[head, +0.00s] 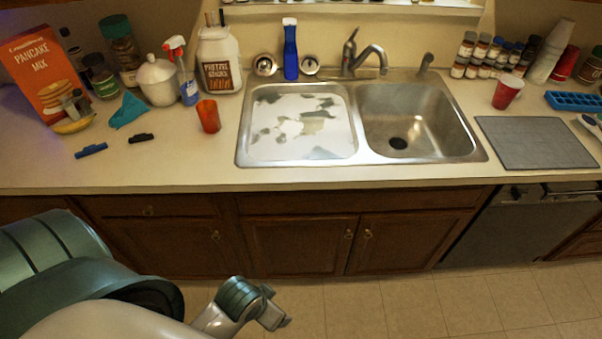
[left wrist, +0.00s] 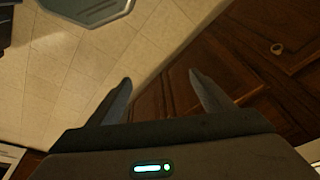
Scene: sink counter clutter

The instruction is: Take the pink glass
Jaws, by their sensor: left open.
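No clearly pink glass shows. An orange-red, see-through glass (head: 208,116) stands upright on the counter, left of the sink, in the head view. A red cup with a pale rim (head: 507,91) stands on the counter right of the sink. My left gripper (head: 277,313) is low in front of the cabinets, below the counter and far from both. In the left wrist view, its two fingers (left wrist: 160,77) are apart with nothing between them, over floor and cabinet doors. My right gripper is not in view.
A double sink (head: 361,120) with a tall faucet (head: 365,55) fills the middle. The counter in front of the glass is clear.

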